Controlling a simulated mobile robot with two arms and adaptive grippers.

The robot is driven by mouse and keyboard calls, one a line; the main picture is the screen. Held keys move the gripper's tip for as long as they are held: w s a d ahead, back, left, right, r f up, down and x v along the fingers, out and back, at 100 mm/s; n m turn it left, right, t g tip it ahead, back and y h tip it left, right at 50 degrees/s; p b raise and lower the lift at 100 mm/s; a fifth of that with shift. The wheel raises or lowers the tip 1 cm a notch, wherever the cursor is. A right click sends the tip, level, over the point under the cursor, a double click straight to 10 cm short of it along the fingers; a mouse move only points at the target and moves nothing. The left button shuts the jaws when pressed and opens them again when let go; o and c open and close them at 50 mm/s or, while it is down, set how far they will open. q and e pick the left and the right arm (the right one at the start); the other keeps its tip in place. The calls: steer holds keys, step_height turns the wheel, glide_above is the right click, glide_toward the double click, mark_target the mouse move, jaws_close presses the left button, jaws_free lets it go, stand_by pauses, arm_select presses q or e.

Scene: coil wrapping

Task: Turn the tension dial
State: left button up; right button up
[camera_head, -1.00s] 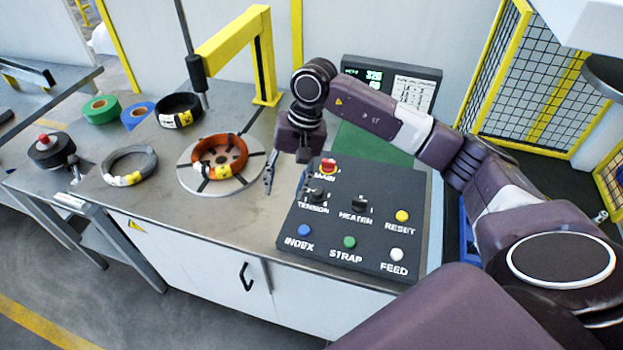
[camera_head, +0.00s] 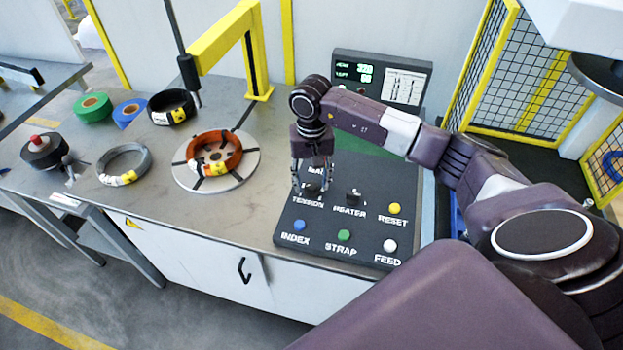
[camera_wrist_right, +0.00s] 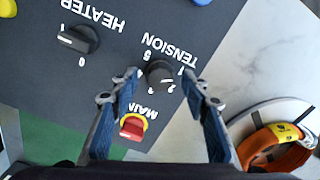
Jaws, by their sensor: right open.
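The tension dial (camera_head: 312,190) is a black knob on the dark control panel (camera_head: 290,215), above the TENSION label. In the right wrist view the dial (camera_wrist_right: 160,73) has its number marks around it. My right gripper (camera_head: 312,185) points down over the dial. In the wrist view its open fingertips (camera_wrist_right: 160,74) are on either side of the dial, with a gap to each; I cannot tell whether they reach down to its height. My left gripper is not in view.
The heater dial (camera_head: 354,196) is right of the tension dial. Blue INDEX (camera_head: 299,225), green STRAP (camera_head: 344,235), white FEED (camera_head: 390,245) and yellow RESET (camera_head: 394,208) buttons sit nearby. A turntable (camera_head: 246,177) with an orange coil (camera_head: 229,146) stands left. A screen (camera_head: 354,71) stands behind.

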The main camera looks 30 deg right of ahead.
steer(key=c, duration=1.2)
steer(key=shift+o, duration=0.2)
